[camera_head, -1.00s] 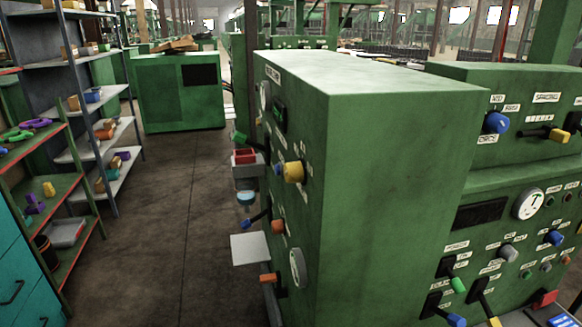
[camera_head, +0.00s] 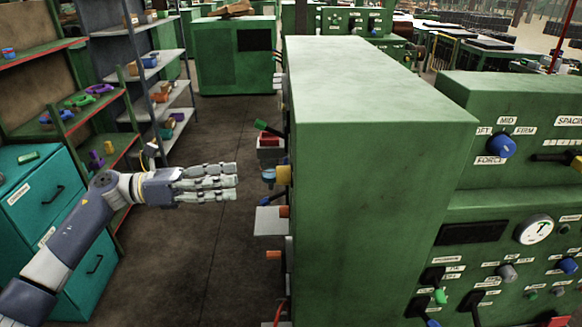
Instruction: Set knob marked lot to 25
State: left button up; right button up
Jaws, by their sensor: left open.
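No label reading "lot" can be made out in the head view. A smaller grey knob (camera_head: 507,272) and another blue knob (camera_head: 567,265) are on the lower panel, with labels too small to read. A yellow knob (camera_head: 284,174) sticks out from the left side of the near green machine, whose face is seen edge-on. My left gripper (camera_head: 233,182) is open and empty, pointing right, a short way left of the yellow knob and apart from it. My right gripper is not in view.
The big green machine (camera_head: 375,130) fills the middle. Shelves (camera_head: 140,80) and a teal drawer cabinet (camera_head: 85,225) stand at the left. The aisle floor (camera_head: 215,255) between is clear.

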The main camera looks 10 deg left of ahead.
pick_arm(q)
jog(key=p, duration=0.4)
send_near(283, 175)
jog(key=w+d, duration=0.2)
jog(key=w, duration=0.1)
jog(key=d, duration=0.1)
jog(key=w+d+f+p, duration=0.1)
jog(key=d, duration=0.2)
jog(key=shift+w+d+f, duration=0.2)
jog(key=shift+d+f, duration=0.05)
jog(key=shift+d, duration=0.1)
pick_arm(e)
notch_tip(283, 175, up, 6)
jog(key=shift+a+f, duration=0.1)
pick_arm(q)
jog(key=c, duration=1.1)
